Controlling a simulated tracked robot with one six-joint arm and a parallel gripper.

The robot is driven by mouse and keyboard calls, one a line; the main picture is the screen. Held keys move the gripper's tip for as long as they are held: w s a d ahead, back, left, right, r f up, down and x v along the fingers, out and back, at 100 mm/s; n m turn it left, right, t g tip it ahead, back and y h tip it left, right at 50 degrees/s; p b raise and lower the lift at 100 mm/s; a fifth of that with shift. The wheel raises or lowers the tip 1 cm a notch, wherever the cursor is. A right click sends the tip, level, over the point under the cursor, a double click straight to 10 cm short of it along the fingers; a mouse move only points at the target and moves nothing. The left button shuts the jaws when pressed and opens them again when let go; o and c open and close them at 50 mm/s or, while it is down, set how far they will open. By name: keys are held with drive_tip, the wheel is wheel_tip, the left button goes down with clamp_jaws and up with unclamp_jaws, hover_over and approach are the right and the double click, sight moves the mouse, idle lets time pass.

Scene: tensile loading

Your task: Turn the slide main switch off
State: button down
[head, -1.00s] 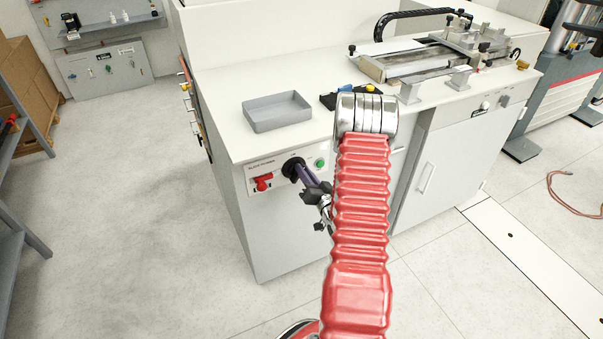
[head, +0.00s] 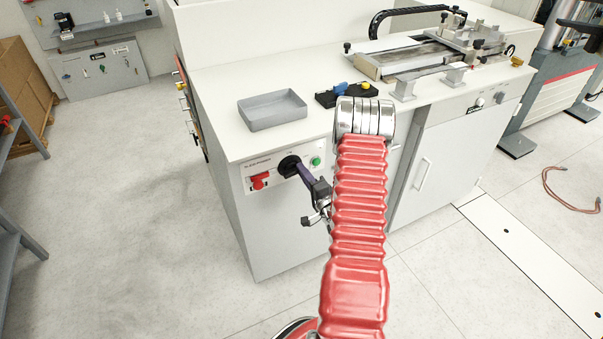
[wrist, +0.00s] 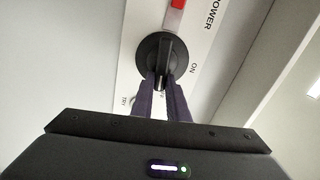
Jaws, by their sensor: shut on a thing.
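The slide main switch is a black rotary knob (head: 288,165) on the white front panel of the cabinet; in the wrist view the knob (wrist: 153,55) fills the upper middle. My gripper (wrist: 163,88) has its two dark purple fingers closed on the sides of the knob's handle. In the head view my gripper (head: 299,174) reaches it from the lower right. In the wrist view the handle lies nearly upright in the picture, its lower end toward a label partly hidden between the fingers. The ON label (wrist: 193,69) is to the right and another label (wrist: 125,100) to the lower left.
A red switch (head: 259,181) sits left of the knob and a green button (head: 315,161) right of it. A grey tray (head: 272,110) stands on the cabinet top (head: 225,130). The floor left of the cabinet is clear.

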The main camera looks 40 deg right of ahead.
drive_tip(key=shift+f+m, duration=0.25)
drive_tip(key=shift+m, duration=0.35)
drive_tip(key=c, duration=1.7)
unclamp_jaws()
drive_tip(key=shift+s, duration=0.1)
drive_tip(key=v, duration=1.3)
drive_tip(key=shift+s+a, duration=0.15)
drive_tip(key=shift+s, duration=0.1)
